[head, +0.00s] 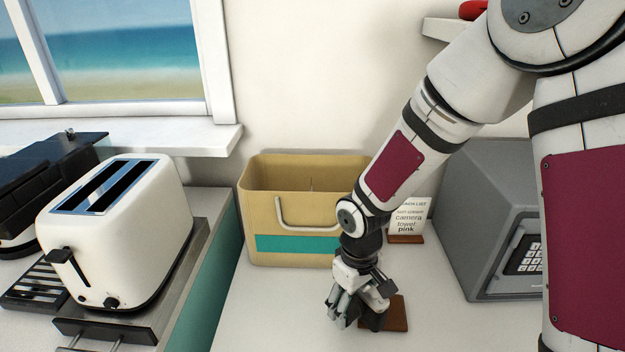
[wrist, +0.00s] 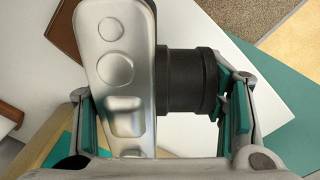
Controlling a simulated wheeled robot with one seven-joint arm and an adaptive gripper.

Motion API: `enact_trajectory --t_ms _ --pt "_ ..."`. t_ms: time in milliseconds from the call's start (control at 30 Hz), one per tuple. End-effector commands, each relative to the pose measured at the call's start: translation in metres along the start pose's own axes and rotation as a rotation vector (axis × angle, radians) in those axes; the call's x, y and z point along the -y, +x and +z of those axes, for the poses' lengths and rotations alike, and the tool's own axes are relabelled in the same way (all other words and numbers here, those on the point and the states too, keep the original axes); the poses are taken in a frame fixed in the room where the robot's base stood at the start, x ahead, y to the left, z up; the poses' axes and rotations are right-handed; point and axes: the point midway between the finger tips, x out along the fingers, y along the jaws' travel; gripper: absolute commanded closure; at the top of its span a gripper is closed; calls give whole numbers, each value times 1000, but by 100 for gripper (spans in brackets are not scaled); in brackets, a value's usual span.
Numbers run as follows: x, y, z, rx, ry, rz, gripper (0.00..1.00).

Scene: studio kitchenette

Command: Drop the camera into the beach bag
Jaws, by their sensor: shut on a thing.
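The camera (wrist: 120,85) has a silver body with a black lens (wrist: 185,82) and fills the middle of the wrist view. My gripper (wrist: 163,110) is shut on it, with one teal-padded finger on the body side and one on the lens side. In the head view my gripper (head: 358,302) points down over the white counter, in front of the beach bag; the camera is hard to make out there. The beach bag (head: 258,212) is tan, open at the top, with a teal stripe and a pale handle. My arm hides its right part.
A brown flat piece (head: 398,315) lies on the counter beside my gripper. A list card (head: 411,216) stands on a brown base right of the bag. A grey safe (head: 485,200) is at the right, a white toaster (head: 130,225) at the left. Counter (head: 270,310) left of my gripper is clear.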

Motion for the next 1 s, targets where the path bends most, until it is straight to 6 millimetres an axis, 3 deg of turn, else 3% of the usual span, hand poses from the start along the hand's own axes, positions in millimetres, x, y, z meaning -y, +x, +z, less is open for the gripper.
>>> enact_trajectory --t_ms 33,100,200,333,500,1000 --pt "-25 -1 0 -2 122 1 84" --pt "-54 -3 1 -5 276 -2 84" --pt "-86 -5 5 -8 448 -5 84" --pt "-113 -7 10 -12 588 -9 84" --pt "-124 -8 13 -15 651 -11 84" --pt "-124 -9 12 -15 647 -10 84"
